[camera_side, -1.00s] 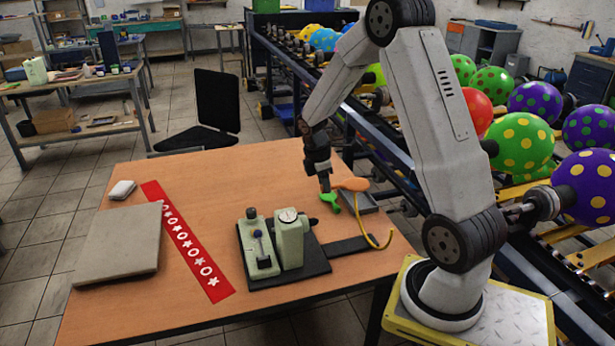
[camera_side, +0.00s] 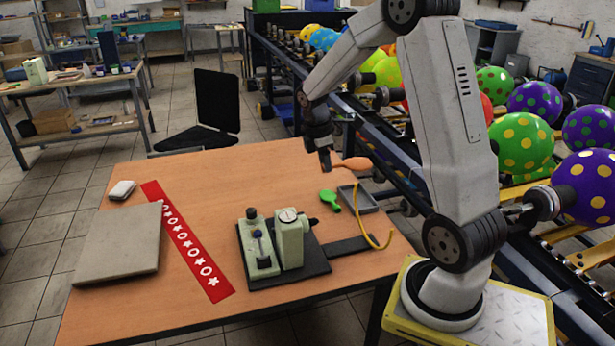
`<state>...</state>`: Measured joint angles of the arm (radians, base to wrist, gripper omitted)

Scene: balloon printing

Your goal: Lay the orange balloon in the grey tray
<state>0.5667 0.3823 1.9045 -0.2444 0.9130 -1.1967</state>
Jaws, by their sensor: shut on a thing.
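The orange balloon (camera_side: 353,164) is limp and held off the table, above the far side of the grey tray (camera_side: 368,208). My gripper (camera_side: 326,168) is shut on its left, narrow end. The balloon's wider end points right. The tray lies on the table near its right edge, below and to the right of my gripper. A green balloon (camera_side: 329,198) lies flat on the table just left of the tray.
A pale green device with a gauge (camera_side: 289,235) stands on a black base, left of a yellow hose (camera_side: 378,241). A red patterned strip (camera_side: 185,240) and a grey slab (camera_side: 118,242) lie further left. A balloon rack runs behind the table.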

